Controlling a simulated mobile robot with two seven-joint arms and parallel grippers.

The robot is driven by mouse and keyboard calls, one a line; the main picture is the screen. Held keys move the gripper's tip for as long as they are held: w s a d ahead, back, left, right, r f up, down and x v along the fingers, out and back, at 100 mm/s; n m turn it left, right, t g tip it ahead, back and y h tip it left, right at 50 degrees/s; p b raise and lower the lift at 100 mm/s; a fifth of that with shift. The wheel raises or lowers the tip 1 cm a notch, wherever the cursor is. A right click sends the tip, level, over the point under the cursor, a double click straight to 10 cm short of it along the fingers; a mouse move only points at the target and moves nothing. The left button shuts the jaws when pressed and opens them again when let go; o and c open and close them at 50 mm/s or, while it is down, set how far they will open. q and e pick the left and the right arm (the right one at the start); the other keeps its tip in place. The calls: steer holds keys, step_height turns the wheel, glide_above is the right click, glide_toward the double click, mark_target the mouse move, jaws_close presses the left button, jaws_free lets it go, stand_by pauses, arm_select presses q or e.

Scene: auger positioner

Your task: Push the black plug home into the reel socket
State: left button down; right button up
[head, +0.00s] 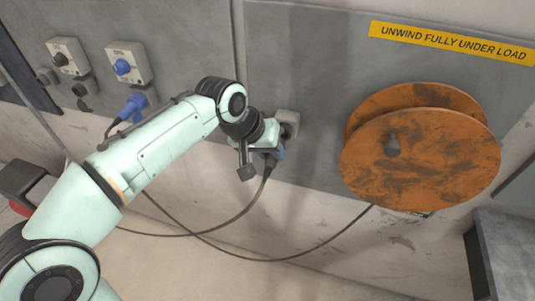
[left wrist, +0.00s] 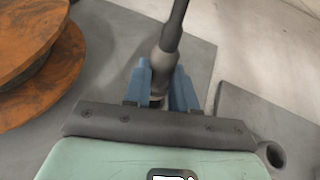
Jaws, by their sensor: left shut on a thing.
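My left gripper (head: 273,154) is shut on the black plug (left wrist: 166,66), which sits between the two blue fingers in the left wrist view. Its dark cable (head: 250,200) hangs down from the gripper in the head view. A grey box (head: 288,118), seemingly the reel socket, is on the wall panel right behind the gripper. The gripper covers the plug's front end and the socket opening, so I cannot tell how far the plug is in. My right gripper is not in view.
A large rusty orange reel (head: 420,160) stands right of the gripper. Two switch boxes (head: 68,57) (head: 128,63) are on the wall at left, with a blue plug (head: 133,106) below the second. A grey block (head: 508,250) is at lower right. The cable runs along the floor.

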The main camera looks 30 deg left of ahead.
arm_select(q)
steer(key=shift+w+a, duration=0.15)
steer(key=shift+w, duration=0.45)
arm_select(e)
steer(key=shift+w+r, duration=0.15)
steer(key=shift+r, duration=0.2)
arm_select(q)
steer(key=shift+p, duration=0.45)
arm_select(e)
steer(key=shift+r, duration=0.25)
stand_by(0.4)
arm_select(q)
steer(key=shift+w+a+r+p, duration=0.1)
steer(key=shift+w+a+p, duration=0.1)
steer(key=shift+w+p, duration=0.45)
steer(key=shift+w+a+p, duration=0.15)
steer(key=shift+w+p, duration=0.25)
steer(key=shift+w, duration=0.4)
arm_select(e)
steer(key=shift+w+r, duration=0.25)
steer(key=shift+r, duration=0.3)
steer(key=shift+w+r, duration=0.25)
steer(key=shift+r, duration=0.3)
arm_select(q)
steer(key=c, duration=0.8)
jaws_free()
steer(key=shift+w, duration=0.15)
steer(key=shift+c, duration=0.2)
